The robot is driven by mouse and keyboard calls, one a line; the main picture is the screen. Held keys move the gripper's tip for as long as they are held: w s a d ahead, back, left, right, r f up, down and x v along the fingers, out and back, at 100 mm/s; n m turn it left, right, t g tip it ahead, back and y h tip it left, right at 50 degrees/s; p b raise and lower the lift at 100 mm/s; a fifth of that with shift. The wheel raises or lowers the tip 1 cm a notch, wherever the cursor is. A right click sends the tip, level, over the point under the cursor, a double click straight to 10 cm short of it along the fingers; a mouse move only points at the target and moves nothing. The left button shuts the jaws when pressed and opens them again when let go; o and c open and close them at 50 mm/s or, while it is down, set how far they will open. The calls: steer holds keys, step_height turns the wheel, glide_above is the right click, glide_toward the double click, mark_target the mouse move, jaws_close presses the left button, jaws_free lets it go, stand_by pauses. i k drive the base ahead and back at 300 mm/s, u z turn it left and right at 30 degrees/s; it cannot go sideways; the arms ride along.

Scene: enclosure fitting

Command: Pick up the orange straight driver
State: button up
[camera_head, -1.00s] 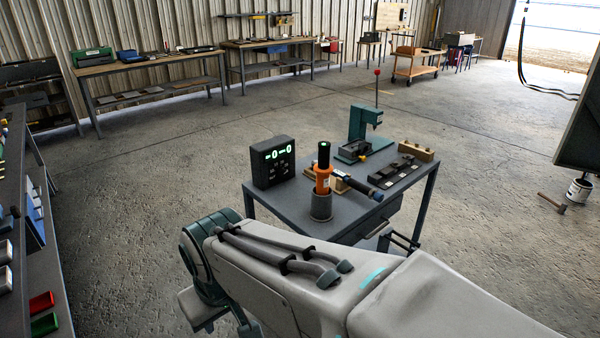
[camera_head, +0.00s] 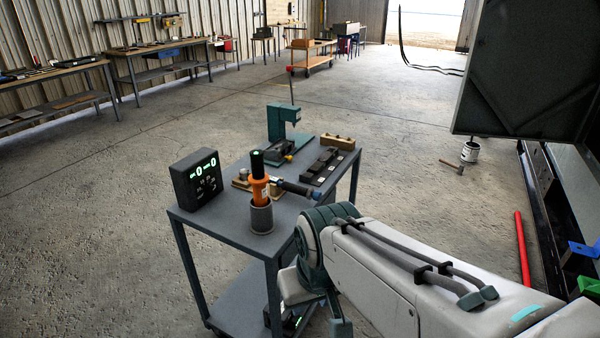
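The orange straight driver (camera_head: 259,190) has an orange body and a black upper part. It stands nearly upright in a grey cylindrical holder (camera_head: 262,218) at the near corner of the grey cart (camera_head: 222,228). Its lower end is hidden inside the holder. My arm reaches in from the lower right, and its teal joint is just right of the cart. I cannot make out my gripper's fingers in this view. Nothing of my arm touches the driver.
Beside the driver are a black display box (camera_head: 195,180), a dark blue-ended tool (camera_head: 294,187), a teal press (camera_head: 282,124), a dark slotted block (camera_head: 322,166) and a wooden block (camera_head: 338,142). A large dark panel (camera_head: 525,70) hangs right. Floor left of the cart is clear.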

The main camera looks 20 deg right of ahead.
mark_target(259, 179)
steer(key=z, duration=0.35)
steer(key=i, duration=1)
